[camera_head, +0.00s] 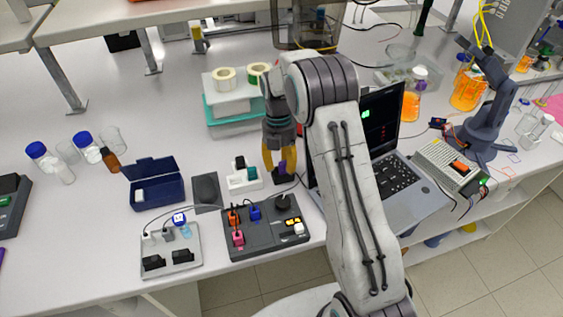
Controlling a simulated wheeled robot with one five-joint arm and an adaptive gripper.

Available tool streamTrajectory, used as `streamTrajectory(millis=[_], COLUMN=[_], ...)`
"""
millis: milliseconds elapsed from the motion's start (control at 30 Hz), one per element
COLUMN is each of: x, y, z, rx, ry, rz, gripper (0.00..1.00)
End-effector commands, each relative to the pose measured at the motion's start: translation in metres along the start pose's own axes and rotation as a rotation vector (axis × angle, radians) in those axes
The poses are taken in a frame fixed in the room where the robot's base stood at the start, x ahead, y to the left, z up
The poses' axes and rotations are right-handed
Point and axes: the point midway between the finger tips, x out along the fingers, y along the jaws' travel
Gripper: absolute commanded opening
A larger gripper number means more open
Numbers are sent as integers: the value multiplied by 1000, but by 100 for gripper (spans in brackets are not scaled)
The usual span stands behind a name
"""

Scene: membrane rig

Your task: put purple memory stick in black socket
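My gripper (282,177) points down with its yellow fingers shut on the small purple memory stick (283,170), which shows between the fingertips. The fingers partly hide the stick. The gripper is above and just behind the back right part of a dark socket panel (262,238). A black socket (283,202) stands at the panel's back right, just below and in front of the fingertips. The stick looks apart from it. An orange, a blue and a pink stick stand on the panel's left part.
A white holder (245,187) with small sticks stands left of the gripper. An open blue box (158,195), a grey switch plate (170,262) and bottles lie farther left. A laptop (408,205) is right of my arm. White boxes (230,98) stand behind.

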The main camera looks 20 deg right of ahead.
Motion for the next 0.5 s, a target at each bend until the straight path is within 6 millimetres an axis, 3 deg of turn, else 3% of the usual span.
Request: streamTrajectory(millis=[333, 500], x=[-2, -19], y=[0, 1], z=[0, 1], rx=[0, 0], ry=[-1, -3], rz=[1, 5], gripper=[45, 45])
